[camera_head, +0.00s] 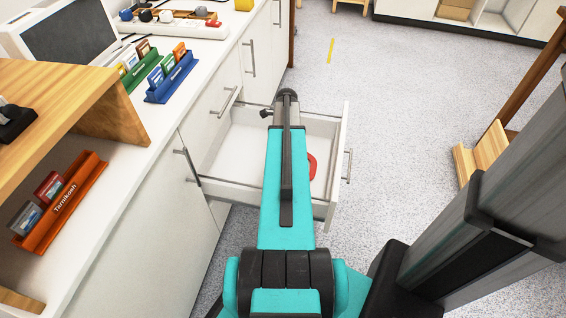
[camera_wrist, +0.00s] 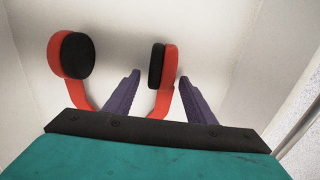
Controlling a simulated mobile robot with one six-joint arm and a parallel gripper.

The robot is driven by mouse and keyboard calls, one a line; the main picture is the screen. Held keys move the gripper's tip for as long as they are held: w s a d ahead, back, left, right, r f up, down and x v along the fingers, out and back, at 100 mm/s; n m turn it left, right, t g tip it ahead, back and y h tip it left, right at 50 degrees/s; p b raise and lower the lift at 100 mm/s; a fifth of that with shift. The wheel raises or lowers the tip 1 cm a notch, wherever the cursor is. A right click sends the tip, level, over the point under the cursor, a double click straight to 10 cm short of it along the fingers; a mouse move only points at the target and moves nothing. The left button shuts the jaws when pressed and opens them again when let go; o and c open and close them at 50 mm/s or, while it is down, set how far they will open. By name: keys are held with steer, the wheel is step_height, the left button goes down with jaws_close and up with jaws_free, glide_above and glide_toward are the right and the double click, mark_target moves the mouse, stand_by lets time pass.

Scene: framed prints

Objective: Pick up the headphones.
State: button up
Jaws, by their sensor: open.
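The red headphones with black ear pads lie in the open white drawer (camera_head: 235,143). In the wrist view the left ear cup (camera_wrist: 72,56) and the right ear cup (camera_wrist: 160,67) show, and the lower part of the band is hidden behind my wrist. In the head view only a red piece of the headphones (camera_head: 312,166) shows beside my arm. My gripper (camera_wrist: 159,82) is open, its two purple fingers on either side of the right ear cup. I cannot tell whether they touch it. In the head view my arm hides the fingers.
The drawer's walls stand close around my gripper, with its front panel (camera_head: 340,160) to the right. A white counter (camera_head: 140,150) on the left holds a blue rack (camera_head: 173,78), a green rack and a wooden shelf. The floor to the right is mostly clear.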

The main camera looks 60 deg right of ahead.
steer(key=c, duration=1.3)
steer(key=shift+o, duration=0.2)
steer(key=shift+r+p, duration=1.2)
steer(key=shift+r, duration=3.8)
